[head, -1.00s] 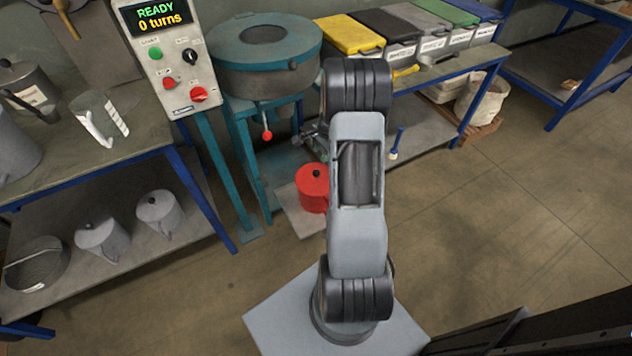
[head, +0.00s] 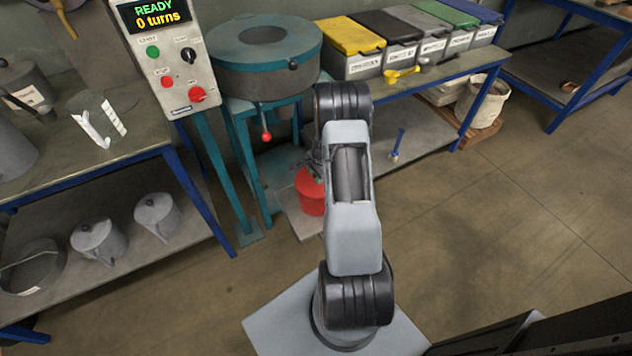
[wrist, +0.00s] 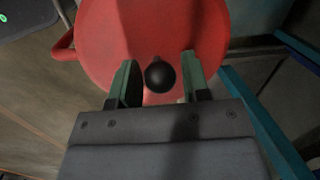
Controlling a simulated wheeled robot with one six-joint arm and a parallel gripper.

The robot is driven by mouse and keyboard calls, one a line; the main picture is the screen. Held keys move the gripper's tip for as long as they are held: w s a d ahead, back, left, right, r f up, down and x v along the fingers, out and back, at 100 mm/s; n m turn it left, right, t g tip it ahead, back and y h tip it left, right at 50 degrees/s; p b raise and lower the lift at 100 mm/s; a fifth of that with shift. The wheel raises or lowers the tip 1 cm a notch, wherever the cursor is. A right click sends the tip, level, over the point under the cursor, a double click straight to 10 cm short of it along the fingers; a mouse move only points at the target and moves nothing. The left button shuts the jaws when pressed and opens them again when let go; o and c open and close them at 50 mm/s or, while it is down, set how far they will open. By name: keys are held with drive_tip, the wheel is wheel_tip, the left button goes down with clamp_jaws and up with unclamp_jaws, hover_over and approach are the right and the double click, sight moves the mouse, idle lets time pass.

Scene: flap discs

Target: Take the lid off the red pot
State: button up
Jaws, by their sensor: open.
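The red pot (head: 312,203) stands on a low grey platform under the teal machine, partly hidden by my arm in the head view. Its red lid (wrist: 120,40) fills the upper part of the wrist view, with a round black knob (wrist: 160,76) on it. My gripper (wrist: 162,82) is open over the lid, its two green fingers on either side of the knob. The left finger is close to the knob; a gap shows on the right. Whether either finger touches the knob I cannot tell. In the head view my gripper is mostly hidden by my arm.
The teal round machine (head: 262,75) stands just behind the pot, a red-tipped lever (head: 266,137) hanging under it. Its control panel (head: 167,60) reads READY, 0 turns. A bench (head: 150,148) with pots stands at left. Open floor (head: 500,230) lies at right.

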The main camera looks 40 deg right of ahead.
drive_tip(key=shift+f, duration=0.2)
drive_tip(key=shift+c, duration=0.2)
drive_tip(key=c, duration=0.6)
drive_tip(key=shift+c, duration=0.3)
drive_tip(key=shift+r, duration=0.2)
